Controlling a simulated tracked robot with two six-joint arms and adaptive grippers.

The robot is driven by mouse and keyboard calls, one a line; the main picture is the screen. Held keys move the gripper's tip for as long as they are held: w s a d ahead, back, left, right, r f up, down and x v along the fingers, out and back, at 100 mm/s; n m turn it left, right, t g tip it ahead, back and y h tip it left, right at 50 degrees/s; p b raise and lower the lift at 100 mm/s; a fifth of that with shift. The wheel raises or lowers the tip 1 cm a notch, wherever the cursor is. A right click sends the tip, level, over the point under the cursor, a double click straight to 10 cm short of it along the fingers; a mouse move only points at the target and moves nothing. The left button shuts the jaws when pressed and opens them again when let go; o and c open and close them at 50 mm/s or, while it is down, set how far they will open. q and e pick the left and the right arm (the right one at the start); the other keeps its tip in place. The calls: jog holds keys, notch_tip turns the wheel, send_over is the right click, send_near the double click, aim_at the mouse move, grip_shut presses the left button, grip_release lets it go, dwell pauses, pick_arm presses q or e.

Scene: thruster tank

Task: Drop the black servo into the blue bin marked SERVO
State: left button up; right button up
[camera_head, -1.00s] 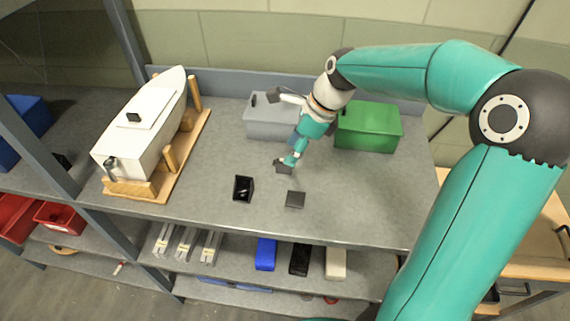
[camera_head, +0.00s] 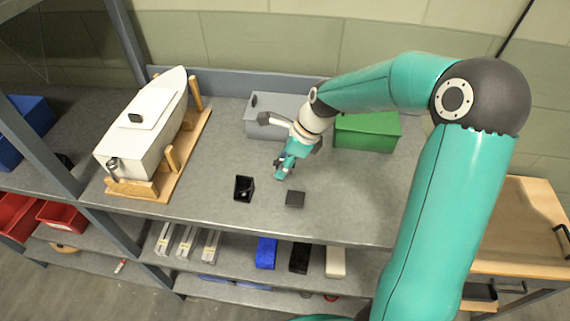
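My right gripper (camera_head: 280,170) points down over the middle of the grey bench. Its fingers are small and seen from above, so I cannot tell whether they are open or shut. Just in front of it, on the bench, are a flat dark block (camera_head: 295,199) and a black open-topped box (camera_head: 244,188) with something small inside. I cannot tell which dark item is the servo. A blue bin (camera_head: 30,115) stands at the far left, partly behind the shelf post. A blue box (camera_head: 266,253) lies on the lower shelf. No SERVO marking is readable. My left gripper is out of view.
A white model boat (camera_head: 145,125) rests on a wooden stand at the bench's left. A grey bin (camera_head: 262,128) and a green bin (camera_head: 367,132) stand at the back. Red bins (camera_head: 62,218) sit lower left. A wooden-topped cart (camera_head: 525,230) is at right.

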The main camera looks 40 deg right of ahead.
grip_shut()
jog(key=shift+r, duration=0.1)
